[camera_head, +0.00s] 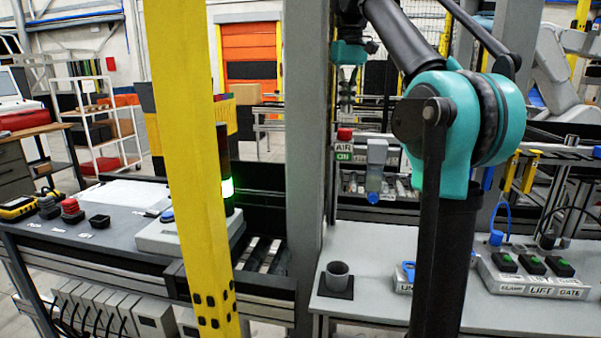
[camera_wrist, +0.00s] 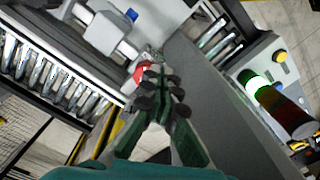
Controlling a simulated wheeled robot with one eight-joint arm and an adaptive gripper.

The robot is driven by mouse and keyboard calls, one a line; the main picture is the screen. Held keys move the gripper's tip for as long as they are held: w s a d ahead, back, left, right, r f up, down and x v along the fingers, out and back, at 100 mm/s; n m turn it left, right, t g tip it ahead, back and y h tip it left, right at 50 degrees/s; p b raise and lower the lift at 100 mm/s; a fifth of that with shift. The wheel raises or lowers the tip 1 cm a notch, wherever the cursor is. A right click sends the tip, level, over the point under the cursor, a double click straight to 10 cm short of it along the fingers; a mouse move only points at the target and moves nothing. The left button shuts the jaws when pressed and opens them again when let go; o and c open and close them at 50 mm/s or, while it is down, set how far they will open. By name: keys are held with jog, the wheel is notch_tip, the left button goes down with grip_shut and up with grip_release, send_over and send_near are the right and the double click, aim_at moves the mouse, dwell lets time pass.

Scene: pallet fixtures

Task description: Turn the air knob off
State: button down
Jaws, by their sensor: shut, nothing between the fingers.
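The air knob (camera_head: 344,134) is red and sits above a small panel with an AIR label (camera_head: 343,147) and a green ON label (camera_head: 343,157) in the head view. In the wrist view the red knob (camera_wrist: 141,72) shows at the fingertips, partly hidden by them. My gripper (camera_head: 346,108) hangs pointing down above the knob in the head view. Its dark green fingers are shut with nothing between them in the wrist view (camera_wrist: 155,76). I cannot tell whether the fingertips touch the knob.
A grey unit with a blue bottom (camera_head: 376,165) stands right of the knob. A grey post (camera_head: 306,140) rises just left of it, and a yellow post (camera_head: 190,130) is nearer. A lit green signal tower (camera_head: 227,187) stands left. A grey cup (camera_head: 337,274) sits on the front bench.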

aim_at(345, 134)
notch_tip(345, 134, down, 6)
jog(key=w+d, duration=0.1)
jog(key=d, duration=0.2)
jog(key=shift+w, duration=0.25)
dwell(0.7)
jog(key=shift+s+a, duration=0.15)
jog(key=shift+a, duration=0.35)
dwell(0.6)
jog(key=shift+s+a, duration=0.15)
jog(key=shift+a, duration=0.2)
jog(key=shift+a, duration=0.1)
jog(key=shift+s+a, duration=0.1)
jog(key=shift+a, duration=0.45)
jog(key=shift+s, duration=0.1)
